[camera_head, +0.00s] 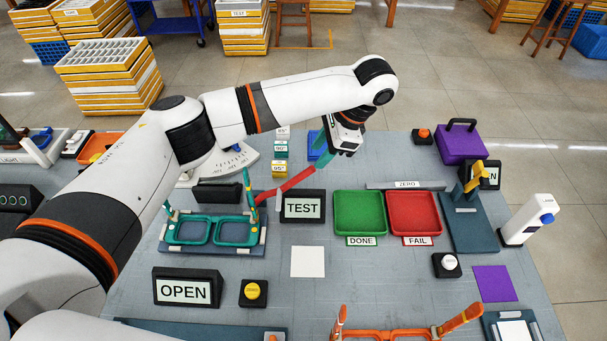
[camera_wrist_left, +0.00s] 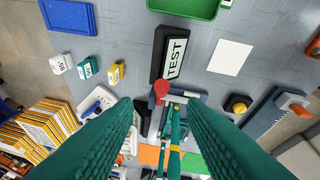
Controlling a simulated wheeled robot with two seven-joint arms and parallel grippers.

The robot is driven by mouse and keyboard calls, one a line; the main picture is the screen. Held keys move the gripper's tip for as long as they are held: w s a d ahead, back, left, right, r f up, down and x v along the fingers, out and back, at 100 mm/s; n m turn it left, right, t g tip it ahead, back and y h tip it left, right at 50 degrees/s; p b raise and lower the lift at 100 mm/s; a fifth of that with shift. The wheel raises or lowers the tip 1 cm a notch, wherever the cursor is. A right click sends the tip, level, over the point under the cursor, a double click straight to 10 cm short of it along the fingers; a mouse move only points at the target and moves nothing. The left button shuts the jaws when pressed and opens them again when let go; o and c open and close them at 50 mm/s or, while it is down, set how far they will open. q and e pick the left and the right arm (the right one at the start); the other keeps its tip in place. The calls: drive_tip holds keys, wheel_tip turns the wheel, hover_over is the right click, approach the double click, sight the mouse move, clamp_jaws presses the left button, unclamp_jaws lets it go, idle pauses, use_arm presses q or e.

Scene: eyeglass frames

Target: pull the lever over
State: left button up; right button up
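The red lever (camera_head: 290,185) slants up to the right from beside the teal eyeglass frame, behind the TEST sign. In the left wrist view its rounded red end (camera_wrist_left: 161,88) shows between and beyond my fingertips. The teal eyeglass frame (camera_head: 211,230) sits in a fixture behind the OPEN sign. My left gripper (camera_head: 336,152) points down, above and to the right of the lever's upper end. Its teal fingers (camera_wrist_left: 159,102) are apart with nothing held; I cannot tell whether they touch the lever. My right gripper is not in view.
The TEST sign (camera_head: 303,206) stands close to the lever. A green tray (camera_head: 360,213) and a red tray (camera_head: 414,213) lie to the right. Small angle-labelled blocks (camera_head: 280,169) and a white dial (camera_head: 240,160) stand behind.

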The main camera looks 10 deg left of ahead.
sight(306, 170)
use_arm(q)
drive_tip(key=p+x, duration=0.1)
drive_tip(key=x, duration=0.9)
drive_tip(key=shift+s, duration=0.1)
drive_tip(key=shift+r, duration=0.15)
drive_tip(key=c, duration=0.8)
